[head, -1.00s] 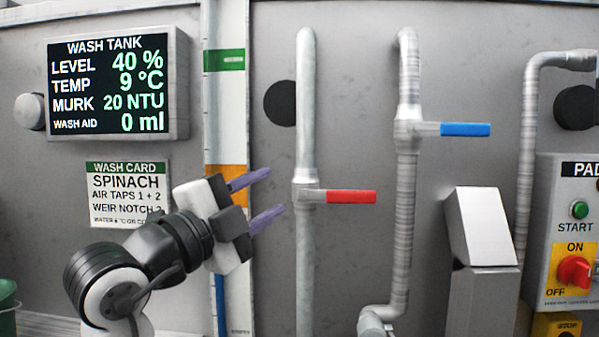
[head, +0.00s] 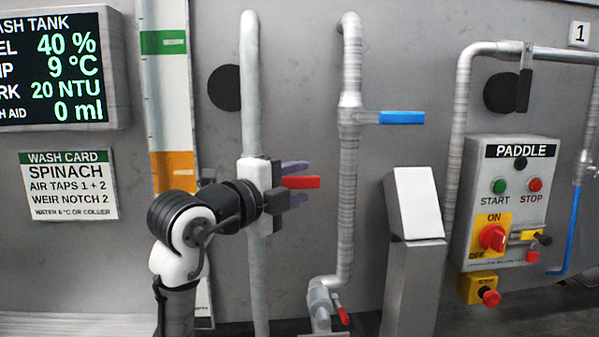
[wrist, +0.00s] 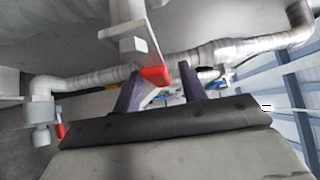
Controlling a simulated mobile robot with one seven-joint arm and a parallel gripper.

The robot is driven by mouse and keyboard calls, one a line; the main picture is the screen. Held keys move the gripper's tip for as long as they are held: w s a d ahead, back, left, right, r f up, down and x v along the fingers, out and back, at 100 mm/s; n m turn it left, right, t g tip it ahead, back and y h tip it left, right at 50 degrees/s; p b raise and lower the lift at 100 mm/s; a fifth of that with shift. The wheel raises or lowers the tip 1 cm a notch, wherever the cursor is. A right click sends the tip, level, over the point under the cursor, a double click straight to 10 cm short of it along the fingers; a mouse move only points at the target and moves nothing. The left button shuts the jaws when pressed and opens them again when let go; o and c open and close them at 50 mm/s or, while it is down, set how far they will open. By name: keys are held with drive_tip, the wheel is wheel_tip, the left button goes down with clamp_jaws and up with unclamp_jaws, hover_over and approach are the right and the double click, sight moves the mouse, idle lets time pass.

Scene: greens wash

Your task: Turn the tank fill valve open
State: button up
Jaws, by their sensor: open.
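A red lever (head: 303,182) sticks out level to the right from the left grey pipe (head: 250,95). A blue lever (head: 402,118) sticks out level to the right from the second pipe (head: 350,190). I cannot read a label telling which is the tank fill valve. My gripper (head: 300,183) is open at the red lever, its purple fingers showing above and below the lever's end. In the wrist view, the red lever (wrist: 155,76) shows between the directions of the two purple fingers (wrist: 160,90); contact cannot be told. The gripper body hides the lever's root in the head view.
A small red-handled valve (head: 343,316) sits low on the second pipe. A slanted metal post (head: 415,205) and the PADDLE panel (head: 510,205) stand to the right. The WASH TANK display (head: 55,65) reads level 40 %.

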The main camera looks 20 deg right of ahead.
drive_tip(key=shift+w+d, duration=0.3)
drive_tip(key=shift+d, duration=0.25)
clamp_jaws()
